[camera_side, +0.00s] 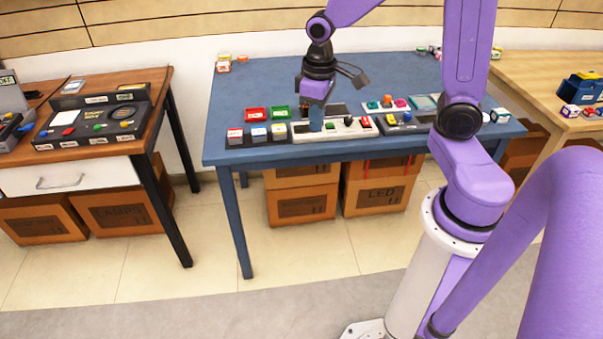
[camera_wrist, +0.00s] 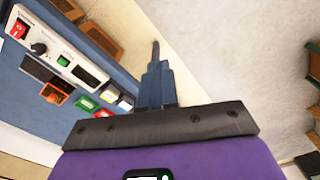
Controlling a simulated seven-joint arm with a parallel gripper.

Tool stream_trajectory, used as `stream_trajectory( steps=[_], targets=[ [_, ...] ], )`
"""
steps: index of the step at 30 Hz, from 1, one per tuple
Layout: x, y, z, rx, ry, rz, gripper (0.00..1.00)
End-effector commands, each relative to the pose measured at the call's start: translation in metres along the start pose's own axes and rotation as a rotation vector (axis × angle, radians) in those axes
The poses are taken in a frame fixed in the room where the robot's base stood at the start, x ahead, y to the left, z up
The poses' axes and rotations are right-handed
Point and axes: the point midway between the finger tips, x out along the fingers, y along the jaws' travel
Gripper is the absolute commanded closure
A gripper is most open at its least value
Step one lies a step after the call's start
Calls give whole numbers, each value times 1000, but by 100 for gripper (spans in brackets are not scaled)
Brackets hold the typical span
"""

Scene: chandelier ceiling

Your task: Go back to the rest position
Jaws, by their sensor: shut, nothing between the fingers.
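My gripper (camera_side: 315,125) points down over the front of the blue table (camera_side: 232,100) in the side view. It overlaps the white control panel (camera_side: 308,132) there, and I cannot tell whether the fingertips touch it. In the wrist view my gripper (camera_wrist: 156,62) has its fingers pressed together with nothing between them. The white panel with a display (camera_wrist: 91,74), a black knob (camera_wrist: 39,48) and a red switch (camera_wrist: 17,30) lies to the left of the fingers.
A red tray (camera_side: 256,114) and a green tray (camera_side: 280,112) sit left of the gripper, behind several small coloured blocks. More panels stand to the right. A brown table (camera_side: 155,100) is at left and a light wood table (camera_side: 540,85) at right. Cardboard boxes (camera_side: 300,205) sit below.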

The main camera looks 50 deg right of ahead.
Motion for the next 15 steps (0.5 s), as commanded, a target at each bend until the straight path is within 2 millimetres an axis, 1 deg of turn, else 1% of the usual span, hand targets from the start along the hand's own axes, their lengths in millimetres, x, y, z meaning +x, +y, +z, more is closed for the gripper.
stream_trajectory(
  steps=[1,3,6,8,9,12,15],
  targets=[
    [-5,-18,9,-69,4,-1,100],
    [-10,-38,23,-157,6,-3,100],
    [-16,-65,46,-283,8,-6,100],
    [-19,-78,61,-358,9,-8,100],
    [-21,-86,72,-409,9,-9,100],
    [-25,-102,98,-532,12,-13,100],
    [-27,-111,123,-640,11,-15,100]
  ],
)
